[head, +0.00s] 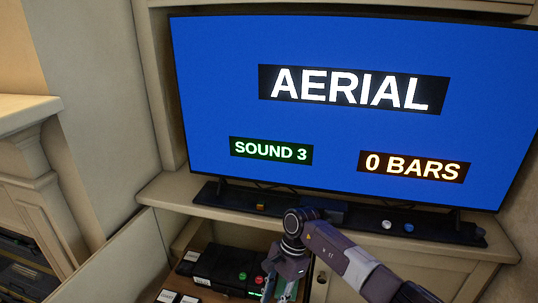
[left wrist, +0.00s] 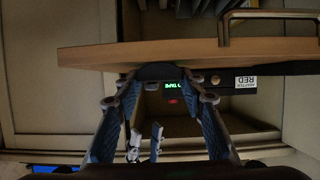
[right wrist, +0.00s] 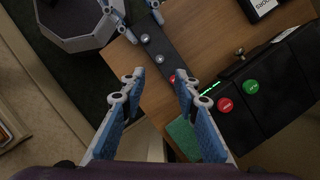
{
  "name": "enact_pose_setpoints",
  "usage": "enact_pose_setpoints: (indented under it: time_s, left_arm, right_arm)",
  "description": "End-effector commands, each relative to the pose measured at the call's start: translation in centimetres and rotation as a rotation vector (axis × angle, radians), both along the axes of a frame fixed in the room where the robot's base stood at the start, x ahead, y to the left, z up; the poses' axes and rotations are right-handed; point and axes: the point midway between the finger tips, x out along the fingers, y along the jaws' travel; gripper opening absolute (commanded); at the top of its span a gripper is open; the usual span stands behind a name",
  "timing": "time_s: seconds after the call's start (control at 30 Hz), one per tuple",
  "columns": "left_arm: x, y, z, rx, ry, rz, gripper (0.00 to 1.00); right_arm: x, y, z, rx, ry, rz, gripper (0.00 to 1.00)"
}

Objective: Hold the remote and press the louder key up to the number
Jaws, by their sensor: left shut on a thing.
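The remote (right wrist: 152,40) is a slim dark bar with a row of round grey keys and a red key near its lower end, seen in the right wrist view. My left gripper (right wrist: 132,10) is shut on its upper part; in the left wrist view its fingers (left wrist: 158,85) close around a dark end. My right gripper (right wrist: 160,78) is open and empty, with one fingertip close to the red key; I cannot tell if they touch. It also shows in the head view (head: 281,284). The television (head: 350,130) reads AERIAL, SOUND 3 and 0 BARS.
A black box (right wrist: 255,95) with red and green buttons sits on the wooden top (right wrist: 215,35) beside the remote. A dark bar (head: 335,213) lies below the television. A wooden board (left wrist: 185,52) crosses the left wrist view.

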Motion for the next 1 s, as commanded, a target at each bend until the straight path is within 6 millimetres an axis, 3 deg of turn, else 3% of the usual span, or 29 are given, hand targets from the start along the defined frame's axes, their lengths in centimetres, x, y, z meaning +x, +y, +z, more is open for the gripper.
enact_pose_setpoints:
  time_s: [0.37,0.67,1.0]
  left_arm:
    - [-0.01,0.0,-0.02,0.0,0.0,0.0,0.1]
    - [-0.01,0.0,-0.02,0.0,0.0,0.0,0.1]
    - [0.0,0.01,-0.01,0.0,0.0,0.0,0.1]
  right_arm:
    - [0.0,0.0,0.0,0.0,0.0,0.0,0.29]
    - [0.0,0.0,0.0,0.0,0.0,0.0,0.0]
    - [0.0,0.0,0.0,0.0,0.0,0.0,0.0]
